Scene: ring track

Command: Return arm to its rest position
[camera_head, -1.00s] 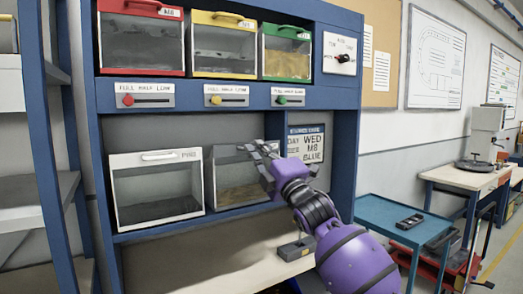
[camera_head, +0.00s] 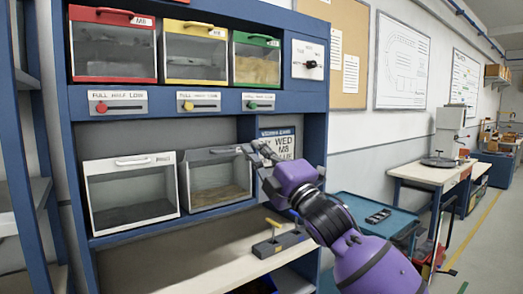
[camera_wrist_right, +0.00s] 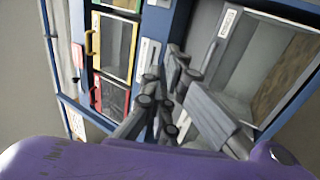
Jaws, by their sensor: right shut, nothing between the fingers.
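My right arm is purple and comes in from the lower right in the head view. Its grey gripper (camera_head: 262,155) is shut and empty, just right of the clear-fronted lower bin (camera_head: 218,183) and in front of the schedule sign (camera_head: 284,145), which it partly hides. I cannot tell whether it touches the bin's edge. In the right wrist view the gripper fingers (camera_wrist_right: 160,108) show in front of the cabinet with nothing held. My left gripper is out of view.
The blue cabinet holds red (camera_head: 113,48), yellow (camera_head: 194,54) and green (camera_head: 257,60) bins above, and a white-framed bin (camera_head: 131,193) below. A block with a yellow handle (camera_head: 276,243) sits on the counter (camera_head: 180,262). A blue cart (camera_head: 355,207) stands right, behind my arm.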

